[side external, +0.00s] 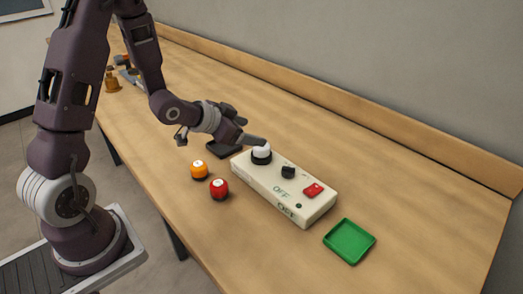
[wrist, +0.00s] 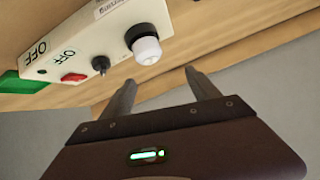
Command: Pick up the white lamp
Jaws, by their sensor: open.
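The white lamp (side external: 262,150) is a small white dome on a black base, set on the left end of a cream control box (side external: 300,208). In the wrist view the white lamp (wrist: 147,50) stands out from the box, just beyond my fingertips. My gripper (side external: 262,141) is open and its fingers reach toward the lamp from the left in the side view. In the wrist view the two fingers of my gripper (wrist: 158,78) are apart with nothing between them. The far finger is partly hidden in the side view.
The box also carries a black knob (side external: 288,172), a red switch (side external: 313,189) and OFF labels. An orange button (side external: 199,169) and a red button (side external: 219,188) stand left of it. A green tray (side external: 349,241) lies to the right. Free table lies behind the box.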

